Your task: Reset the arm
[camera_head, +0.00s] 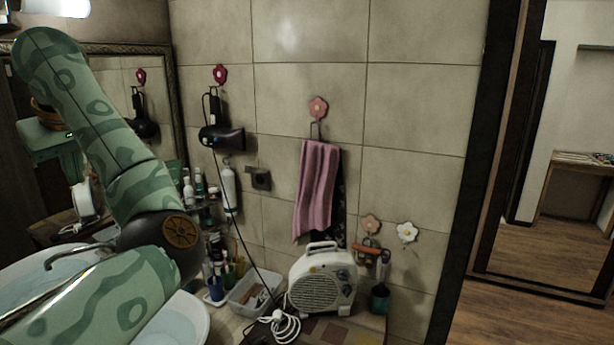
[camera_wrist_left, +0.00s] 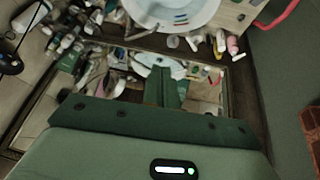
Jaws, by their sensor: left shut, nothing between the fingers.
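My left arm (camera_head: 105,130) rises from the lower left of the head view, bends at a dark elbow joint and reaches up to the top left corner. A green block with a small light shows behind it at the left; I cannot tell whether it is the gripper or its mirror reflection. In the left wrist view my left gripper (camera_wrist_left: 164,82) has its dark green fingers together, with nothing between them. It is in front of the framed mirror and touches nothing that I can see. My right gripper is not in view.
The mirror (camera_head: 155,85) is close behind the arm. A basin (camera_head: 185,322) lies below it. Bottles (camera_head: 228,188), a hair dryer (camera_head: 222,139), a white heater (camera_head: 322,282) and a pink towel (camera_head: 317,185) are to the right. Open floor (camera_head: 520,320) shows through the doorway.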

